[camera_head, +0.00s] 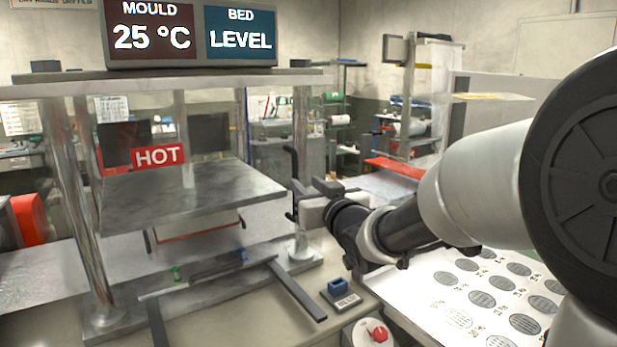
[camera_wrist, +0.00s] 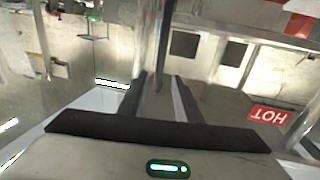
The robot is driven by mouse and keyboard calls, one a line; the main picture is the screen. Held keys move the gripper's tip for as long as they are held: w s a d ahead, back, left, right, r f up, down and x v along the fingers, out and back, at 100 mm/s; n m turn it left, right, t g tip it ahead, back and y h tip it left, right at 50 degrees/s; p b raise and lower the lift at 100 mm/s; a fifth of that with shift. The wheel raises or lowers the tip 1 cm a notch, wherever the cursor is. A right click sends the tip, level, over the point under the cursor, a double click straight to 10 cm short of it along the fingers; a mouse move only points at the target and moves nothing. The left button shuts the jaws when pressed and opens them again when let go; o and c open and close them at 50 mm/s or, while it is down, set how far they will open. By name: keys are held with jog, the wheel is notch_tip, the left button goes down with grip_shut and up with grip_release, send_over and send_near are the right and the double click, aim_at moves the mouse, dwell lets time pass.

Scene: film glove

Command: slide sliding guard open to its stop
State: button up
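The sliding guard is a clear panel with a red HOT label (camera_head: 158,156) across the front of the press; its edges are hard to make out. The label also shows at the right of the wrist view (camera_wrist: 269,115). A dark upright handle (camera_head: 291,158) stands at the guard's right side, near the right chrome post. My gripper (camera_head: 302,197) is at the handle's mid-height, covering part of it. In the wrist view the fingers (camera_wrist: 162,98) stand apart with a gap between them, and a shiny post shows beyond. Contact with the handle cannot be told.
The press's grey plate (camera_head: 185,195) lies behind the guard. A small blue block (camera_head: 338,288) and a red knob (camera_head: 377,333) are at the bench front. A white sheet with printed discs (camera_head: 470,300) lies under my arm. A sign box (camera_head: 190,35) stands on top.

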aim_at(296, 175)
jog(key=x, duration=0.9)
jog(key=shift+d, duration=0.1)
jog(key=shift+s, duration=0.1)
grip_shut()
